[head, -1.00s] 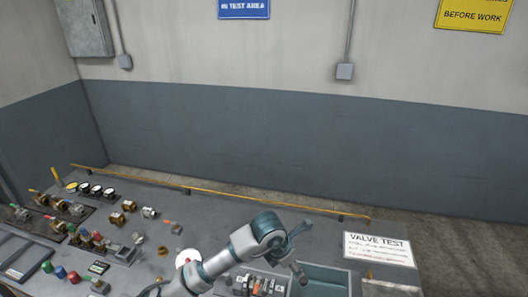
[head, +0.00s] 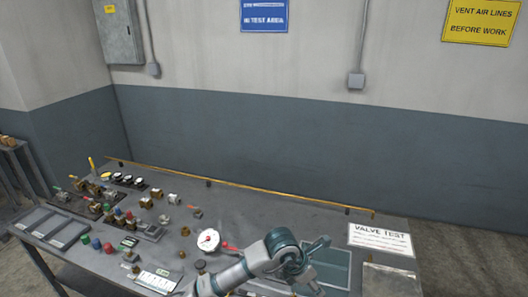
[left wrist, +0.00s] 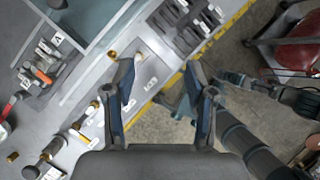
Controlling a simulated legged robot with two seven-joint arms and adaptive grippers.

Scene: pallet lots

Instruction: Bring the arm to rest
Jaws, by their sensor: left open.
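My left gripper (head: 316,262) reaches in from the bottom of the head view, over the front right part of the grey test bench (head: 270,205). Its jaws are open and empty. In the left wrist view the two fingers of the left gripper (left wrist: 160,78) stand well apart, above the bench's front edge with its yellow strip and the concrete floor. Nothing lies between them. My right gripper cannot be made out. Some of my own links show at the right of the left wrist view.
A white round gauge (head: 208,240) with a red-handled part stands left of my arm. A recessed tray (head: 330,268) and a VALVE TEST sheet (head: 380,239) lie at the right. Several valves and fittings fill the bench's left. A yellow rail (head: 240,187) runs along the back.

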